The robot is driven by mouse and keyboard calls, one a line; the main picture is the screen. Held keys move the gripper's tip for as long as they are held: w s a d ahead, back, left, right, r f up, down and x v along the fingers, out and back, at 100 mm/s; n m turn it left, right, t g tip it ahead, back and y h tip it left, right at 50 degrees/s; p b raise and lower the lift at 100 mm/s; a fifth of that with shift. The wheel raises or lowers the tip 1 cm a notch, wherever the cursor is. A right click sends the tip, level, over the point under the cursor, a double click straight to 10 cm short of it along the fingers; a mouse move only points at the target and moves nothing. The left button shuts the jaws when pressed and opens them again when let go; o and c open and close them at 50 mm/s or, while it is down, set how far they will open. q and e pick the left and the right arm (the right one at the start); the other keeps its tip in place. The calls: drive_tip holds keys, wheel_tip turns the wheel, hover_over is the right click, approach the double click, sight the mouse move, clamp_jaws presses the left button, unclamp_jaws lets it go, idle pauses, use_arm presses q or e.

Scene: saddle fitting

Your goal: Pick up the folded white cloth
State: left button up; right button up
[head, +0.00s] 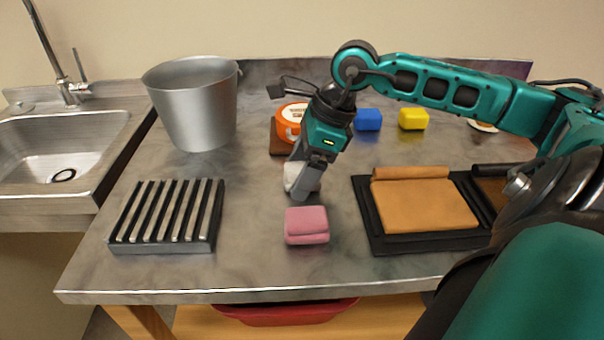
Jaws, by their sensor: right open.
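The folded white cloth (289,176) lies on the grey table, mostly hidden behind my right gripper. Only a pale edge shows at its left and a sliver at its right. My right gripper (300,189) points down at the cloth with its fingers over or around it; I cannot tell whether they touch it. The gripper is open. My left gripper is not in view.
A folded pink cloth (306,225) lies just in front. An orange round object (289,122) stands behind. A slatted rack (168,212) and metal bucket (196,103) are left; a black tray (376,238) with tan leather (425,204) is right. Blue (368,119) and yellow (413,118) blocks sit behind.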

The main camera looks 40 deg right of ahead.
drive_tip(key=shift+c, duration=0.4)
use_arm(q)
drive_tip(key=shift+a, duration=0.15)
use_arm(e)
drive_tip(key=c, duration=1)
drive_tip(key=shift+c, duration=0.2)
wheel_tip(320, 180, up, 11)
drive_tip(key=p, duration=0.3)
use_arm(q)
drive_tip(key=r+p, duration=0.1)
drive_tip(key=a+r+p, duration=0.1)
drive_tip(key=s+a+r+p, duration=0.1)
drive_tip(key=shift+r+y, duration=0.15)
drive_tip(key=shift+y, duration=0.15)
use_arm(e)
wheel_tip(320, 180, up, 9)
hover_over(301, 167)
